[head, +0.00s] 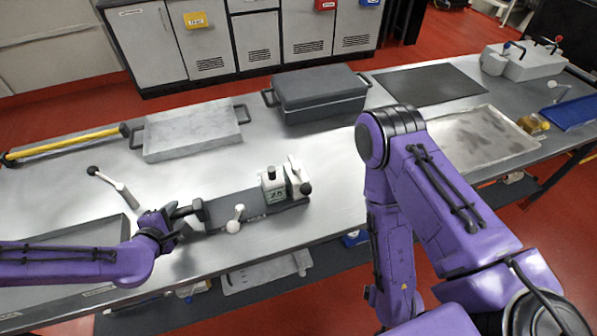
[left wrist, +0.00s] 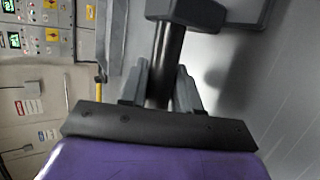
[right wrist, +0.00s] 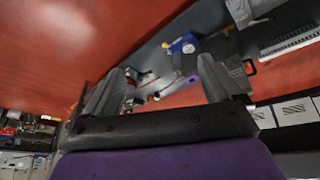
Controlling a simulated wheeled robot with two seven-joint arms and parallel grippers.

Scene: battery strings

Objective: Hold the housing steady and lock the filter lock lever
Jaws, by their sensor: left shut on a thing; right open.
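A white housing (head: 273,186) with a dark cap and green marking stands on a dark base plate (head: 262,212) on the bench. Beside its right side is a pale upright part with a lever ending in a black knob (head: 306,188). A short white-balled lever (head: 235,220) stands near the front of the plate. My left gripper (head: 186,217) is shut on a dark handle at the plate's left end. The left wrist view shows the dark handle bar (left wrist: 167,62) between the fingers. My right gripper (right wrist: 160,88) is open and empty, low and away from the housing; its fingers are not distinguishable in the head view.
A grey tray (head: 190,152) and a dark lidded box (head: 320,112) stand behind the plate. Another lever with a black ball (head: 93,170) lies to the left. A flat metal tray (head: 520,145) and a black mat (head: 430,72) are on the right. My right arm crosses the bench's front edge.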

